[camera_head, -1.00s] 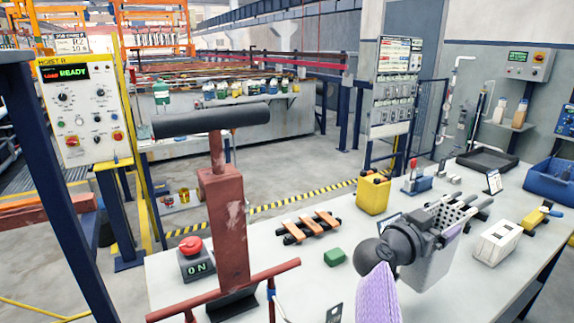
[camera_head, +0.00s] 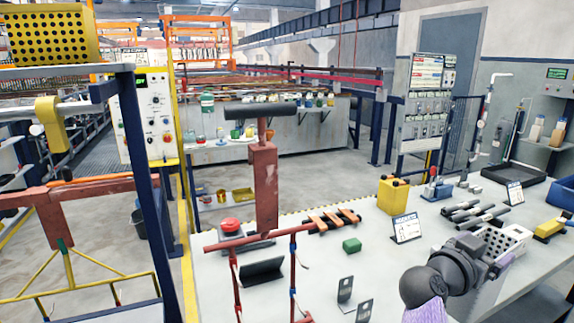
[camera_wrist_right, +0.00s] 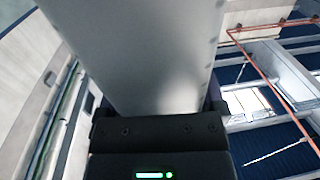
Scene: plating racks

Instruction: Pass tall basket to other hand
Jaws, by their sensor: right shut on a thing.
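The tall basket is a light grey box, seen partly behind my right wrist at the lower right of the head view (camera_head: 487,287). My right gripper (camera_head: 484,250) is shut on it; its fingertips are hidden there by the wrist. In the right wrist view the basket's smooth grey wall (camera_wrist_right: 140,60) rises straight from the jaws and fills the upper middle. I cannot tell whether the basket's bottom touches the table. My left gripper is in neither view.
A red rack post with a dark crossbar (camera_head: 264,190) stands at the table's left. A yellow perforated basket (camera_head: 50,35) sits upper left.

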